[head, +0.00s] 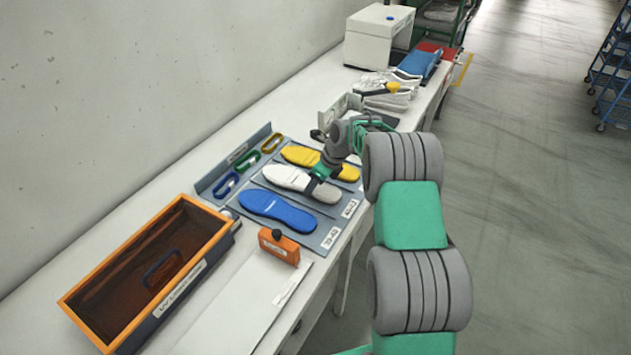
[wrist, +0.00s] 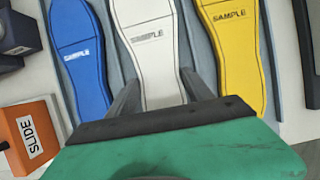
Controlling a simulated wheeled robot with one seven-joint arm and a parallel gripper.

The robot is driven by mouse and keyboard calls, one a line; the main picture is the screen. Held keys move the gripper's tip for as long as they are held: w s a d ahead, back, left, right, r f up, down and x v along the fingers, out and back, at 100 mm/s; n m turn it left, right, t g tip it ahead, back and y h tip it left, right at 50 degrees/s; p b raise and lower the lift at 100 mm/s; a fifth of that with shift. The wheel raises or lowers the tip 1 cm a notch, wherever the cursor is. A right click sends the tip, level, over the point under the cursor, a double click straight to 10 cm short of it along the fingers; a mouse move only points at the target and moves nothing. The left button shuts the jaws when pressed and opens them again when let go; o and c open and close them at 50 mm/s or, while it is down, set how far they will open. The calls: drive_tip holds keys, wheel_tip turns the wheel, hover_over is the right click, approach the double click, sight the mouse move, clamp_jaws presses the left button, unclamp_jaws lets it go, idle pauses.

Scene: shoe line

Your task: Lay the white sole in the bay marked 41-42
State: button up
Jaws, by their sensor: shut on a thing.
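The white sole (head: 300,183) is at the middle bay of the grey tray (head: 212,184), between the blue sole (head: 277,210) and the yellow sole (head: 320,162). I cannot tell whether it rests on the bay floor or is just above it. My gripper (head: 318,182) is shut on the sole near its right-hand end. In the wrist view one finger stands on each side of the white sole (wrist: 149,45), which bears the word SAMPLE. The tray's front labels (head: 350,208) are too small to read.
An orange block marked SLIDE (wrist: 31,134) stands near the tray's front. An orange-rimmed box (head: 200,208) is at the left. Small coloured loops (head: 248,162) lie along the tray's back. White shoes (head: 388,100) and a white machine (head: 378,38) are farther along the bench.

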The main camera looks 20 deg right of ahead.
drive_tip(key=o, duration=1.7)
drive_tip(key=b+v, duration=0.1)
drive_tip(key=v, duration=0.6)
drive_tip(key=shift+s+d+r, duration=0.1)
drive_tip(key=shift+r, duration=0.3)
drive_tip(key=s+a+r+n+h, duration=0.1)
drive_tip(key=s+a+r+n, duration=0.2)
drive_tip(key=s+r+n, duration=0.35)
drive_tip(key=s+a+r+n+h, duration=0.1)
drive_tip(key=s+a+r+n, duration=0.2)
drive_tip(key=s+r+n, duration=0.35)
drive_tip(key=s+f+n+h, duration=0.1)
drive_tip(key=s+f+n, duration=0.1)
drive_tip(key=s+n, duration=1.2)
drive_tip(key=s, duration=0.3)
drive_tip(key=shift+s+f+t, duration=0.4)
